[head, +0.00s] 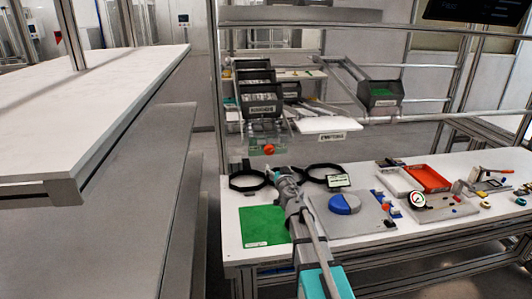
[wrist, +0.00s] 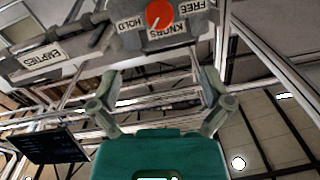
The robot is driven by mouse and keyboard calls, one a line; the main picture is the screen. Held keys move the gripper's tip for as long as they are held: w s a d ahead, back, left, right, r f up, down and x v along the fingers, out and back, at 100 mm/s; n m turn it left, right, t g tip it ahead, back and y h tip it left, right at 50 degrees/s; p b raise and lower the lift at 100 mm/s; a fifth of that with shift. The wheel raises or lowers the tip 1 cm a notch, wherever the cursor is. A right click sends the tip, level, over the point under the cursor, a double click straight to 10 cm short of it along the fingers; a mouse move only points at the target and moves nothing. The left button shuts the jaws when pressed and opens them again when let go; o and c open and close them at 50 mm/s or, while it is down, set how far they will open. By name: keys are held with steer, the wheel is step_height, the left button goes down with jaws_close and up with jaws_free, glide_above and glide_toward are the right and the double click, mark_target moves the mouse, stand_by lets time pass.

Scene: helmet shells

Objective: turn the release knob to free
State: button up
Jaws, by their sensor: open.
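The red release knob (wrist: 159,15) is at the top of the wrist view, on a grey plate with HOLD, FREE and KNOBS labels. Its pale mark is too small for me to tell its setting. It also shows in the head view (head: 268,149), low on the rack behind the table. My gripper (wrist: 158,75) is open and empty, its two fingers spread wide below the knob in the picture and apart from it. In the head view my arm reaches over the table towards the rack, and the wrist partly hides the fingers.
The white table (head: 400,242) carries a green mat (head: 263,226), black rings, a grey board with a blue part (head: 344,204) and a red tray (head: 427,178). The white EMPTIES chute (head: 320,125) and dark bins flank the knob's rack. A shelf stands at left.

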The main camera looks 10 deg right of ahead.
mark_target(269, 151)
steer(key=shift+w, duration=0.15)
steer(key=w, duration=1.3)
steer(key=shift+w+a, duration=0.25)
steer(key=c, duration=1.1)
steer(key=shift+a, duration=0.35)
steer(key=shift+d, duration=0.15)
